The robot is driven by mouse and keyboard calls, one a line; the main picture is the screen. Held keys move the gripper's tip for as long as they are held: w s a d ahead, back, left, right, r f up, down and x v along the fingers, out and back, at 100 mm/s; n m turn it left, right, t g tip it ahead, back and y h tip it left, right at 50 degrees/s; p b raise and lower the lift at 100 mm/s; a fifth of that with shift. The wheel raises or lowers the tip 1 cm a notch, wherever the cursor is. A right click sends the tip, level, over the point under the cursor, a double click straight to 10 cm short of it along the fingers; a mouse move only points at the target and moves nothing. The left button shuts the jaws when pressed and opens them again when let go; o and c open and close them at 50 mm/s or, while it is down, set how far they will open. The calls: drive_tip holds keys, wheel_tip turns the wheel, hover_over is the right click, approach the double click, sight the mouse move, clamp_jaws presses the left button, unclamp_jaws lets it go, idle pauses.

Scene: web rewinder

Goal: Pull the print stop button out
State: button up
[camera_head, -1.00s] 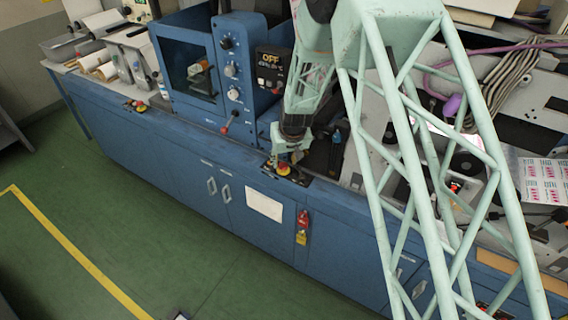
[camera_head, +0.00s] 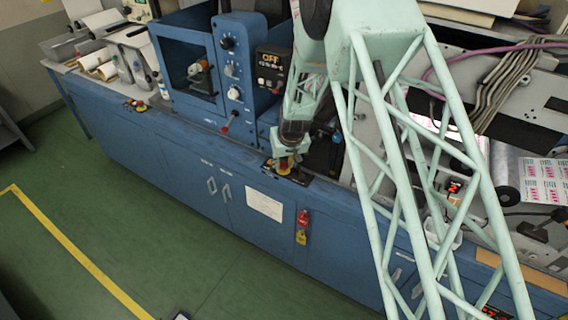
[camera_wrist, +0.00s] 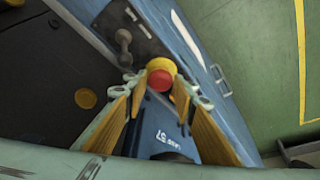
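The print stop button is a red mushroom cap (camera_wrist: 160,80) on a yellow base, set in a dark panel on the blue machine. In the head view the red button (camera_head: 283,169) shows just below my gripper (camera_head: 287,157) and is partly covered by it. In the wrist view my gripper (camera_wrist: 160,92) is open, with one yellow-padded finger on each side of the cap. The fingertips look apart from the cap, with gaps at both sides. I cannot tell how far the tips reach down along it.
A metal knob or lever (camera_wrist: 124,45) stands on the same panel, close to the button. A second red-and-yellow button (camera_head: 139,105) sits farther left on the machine. Red and yellow tags (camera_head: 302,226) hang on the cabinet front.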

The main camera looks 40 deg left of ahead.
drive_tip(key=c, duration=0.7)
drive_tip(key=shift+r, duration=0.15)
drive_tip(key=shift+r+b, duration=0.4)
drive_tip(key=shift+r, duration=0.1)
drive_tip(key=o, duration=1.2)
drive_tip(key=shift+r, duration=0.1)
drive_tip(key=shift+c, duration=0.2)
drive_tip(key=shift+r, duration=0.1)
drive_tip(key=v, duration=1.1)
drive_tip(key=shift+d+r, duration=0.2)
drive_tip(key=shift+r, duration=0.05)
